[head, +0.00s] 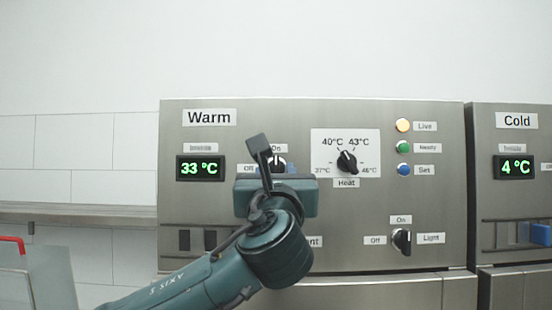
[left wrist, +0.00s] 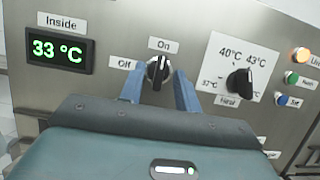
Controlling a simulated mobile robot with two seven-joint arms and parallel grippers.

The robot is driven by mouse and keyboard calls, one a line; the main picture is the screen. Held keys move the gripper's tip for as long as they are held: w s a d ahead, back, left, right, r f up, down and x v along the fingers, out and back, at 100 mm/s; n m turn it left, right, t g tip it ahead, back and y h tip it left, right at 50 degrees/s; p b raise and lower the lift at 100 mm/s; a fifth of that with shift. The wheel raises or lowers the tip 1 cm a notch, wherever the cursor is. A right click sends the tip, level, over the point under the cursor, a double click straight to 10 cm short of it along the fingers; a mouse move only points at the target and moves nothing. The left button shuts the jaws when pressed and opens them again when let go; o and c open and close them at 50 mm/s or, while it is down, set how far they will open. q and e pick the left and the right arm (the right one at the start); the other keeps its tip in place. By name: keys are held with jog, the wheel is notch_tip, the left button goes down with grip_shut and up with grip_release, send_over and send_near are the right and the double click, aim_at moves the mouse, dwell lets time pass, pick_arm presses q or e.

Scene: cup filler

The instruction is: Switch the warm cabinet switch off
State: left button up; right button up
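The warm cabinet (head: 330,112) carries a black rotary switch (head: 276,163) between the labels Off, on its left, and On, above it. In the left wrist view the switch (left wrist: 158,71) has its pointer upward, toward On. My left gripper (left wrist: 160,88) is open, with one blue finger on each side of the switch; I cannot tell whether they touch it. In the head view my left gripper and arm cover the lower part of the switch. My right gripper is in neither view.
Right of the switch are the heat knob (head: 347,162) and a column of lamps, the top one (head: 403,125) glowing. A light switch (head: 402,241) sits lower right. The display (head: 200,168) reads 33 °C. The cold cabinet (head: 508,180) stands at the right edge.

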pick_arm(q)
jog(key=shift+x, duration=0.9)
jog(key=shift+c, duration=0.2)
grip_shut()
